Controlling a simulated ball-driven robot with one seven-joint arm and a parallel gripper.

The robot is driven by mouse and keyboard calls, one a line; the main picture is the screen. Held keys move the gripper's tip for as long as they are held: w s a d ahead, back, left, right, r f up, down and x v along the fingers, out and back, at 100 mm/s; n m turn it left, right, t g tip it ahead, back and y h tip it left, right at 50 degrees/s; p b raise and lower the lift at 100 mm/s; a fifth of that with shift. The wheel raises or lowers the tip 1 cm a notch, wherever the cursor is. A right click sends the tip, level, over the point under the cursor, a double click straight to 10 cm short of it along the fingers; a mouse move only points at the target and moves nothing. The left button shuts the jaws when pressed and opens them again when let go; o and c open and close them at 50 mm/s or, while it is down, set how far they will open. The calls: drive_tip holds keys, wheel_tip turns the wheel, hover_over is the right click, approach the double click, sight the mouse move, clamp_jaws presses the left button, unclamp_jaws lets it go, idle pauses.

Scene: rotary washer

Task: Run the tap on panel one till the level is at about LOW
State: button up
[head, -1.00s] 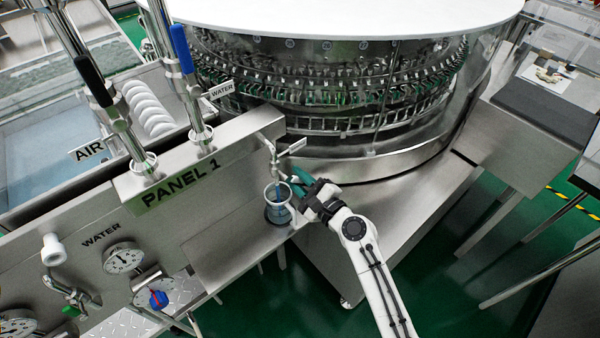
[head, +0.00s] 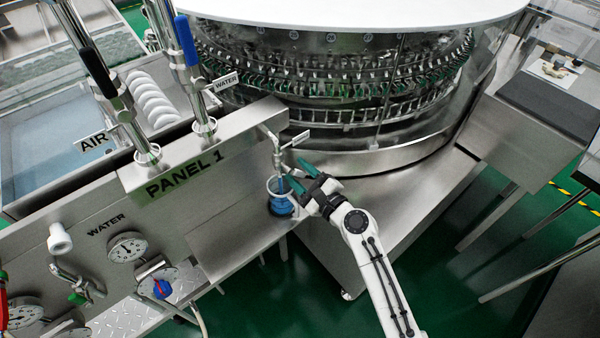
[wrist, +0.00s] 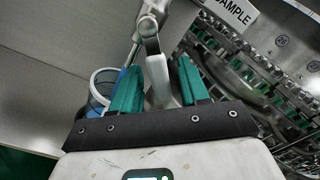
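The steel tap (head: 276,148) stands at the right end of panel one (head: 186,178), with a small sign beside it. The wrist view shows the tap (wrist: 147,28) and its pale lever (wrist: 157,78). A clear beaker (head: 281,197) sits below the tap on a small ledge and holds blue liquid. The beaker (wrist: 100,90) is partly hidden behind a finger in the wrist view; I cannot read its level marks. My gripper (head: 292,173) has teal fingers at the tap, right of the beaker. In the wrist view the fingers (wrist: 157,70) are apart, either side of the lever; contact is unclear.
The round washer (head: 330,100) stands just behind the tap. Tall air and water valves with black (head: 97,72) and blue (head: 186,41) handles rise from the panel's left part. A gauge (head: 127,248) is on the panel front. Green floor is open at the lower right.

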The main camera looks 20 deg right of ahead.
drive_tip(key=shift+s, duration=0.1)
drive_tip(key=b+v, duration=0.1)
drive_tip(key=v, duration=0.9)
drive_tip(key=shift+s+b, duration=0.3)
drive_tip(key=shift+d, duration=0.1)
idle(6.5)
